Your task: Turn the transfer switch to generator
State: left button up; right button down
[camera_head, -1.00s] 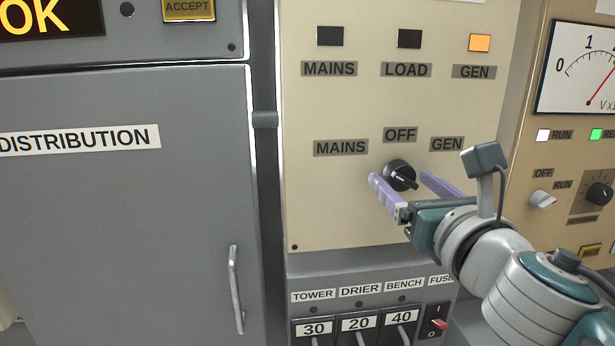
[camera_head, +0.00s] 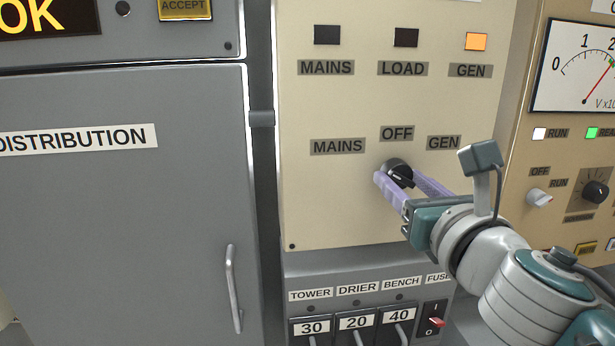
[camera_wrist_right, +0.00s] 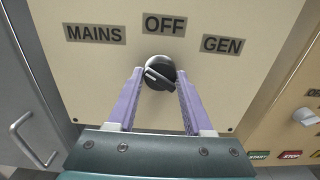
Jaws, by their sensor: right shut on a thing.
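The transfer switch is a round black knob (camera_head: 397,168) on the cream panel (camera_head: 340,215), under the labels MAINS (camera_head: 338,147), OFF (camera_head: 397,133) and GEN (camera_head: 443,143). It also shows in the right wrist view (camera_wrist_right: 158,76), where its white line lies on the upper-left side, towards MAINS. My right gripper (camera_head: 400,180) is shut on the knob, one purple finger on each side. In the right wrist view the fingers (camera_wrist_right: 160,82) flank the knob. My left gripper is not in view.
Above the switch, the GEN lamp (camera_head: 476,41) is lit orange; the MAINS lamp (camera_head: 327,35) and LOAD lamp (camera_head: 406,38) are dark. Breakers (camera_head: 355,327) sit below. A grey distribution cabinet (camera_head: 120,220) stands left, and a tan panel (camera_head: 560,120) with a meter stands right.

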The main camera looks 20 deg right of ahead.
jog(key=m, duration=0.5)
jog(key=shift+a+m+b, duration=0.1)
jog(key=shift+m+b, duration=0.3)
jog(key=m, duration=0.6)
jog(key=shift+r+b, duration=0.1)
jog(key=shift+b, duration=0.25)
jog(key=m, duration=0.6)
jog(key=shift+r+m, duration=0.1)
jog(key=shift+m, duration=0.2)
jog(key=m, duration=0.5)
jog(key=shift+m, duration=0.4)
jog(key=shift+c, duration=1.6)
grip_release()
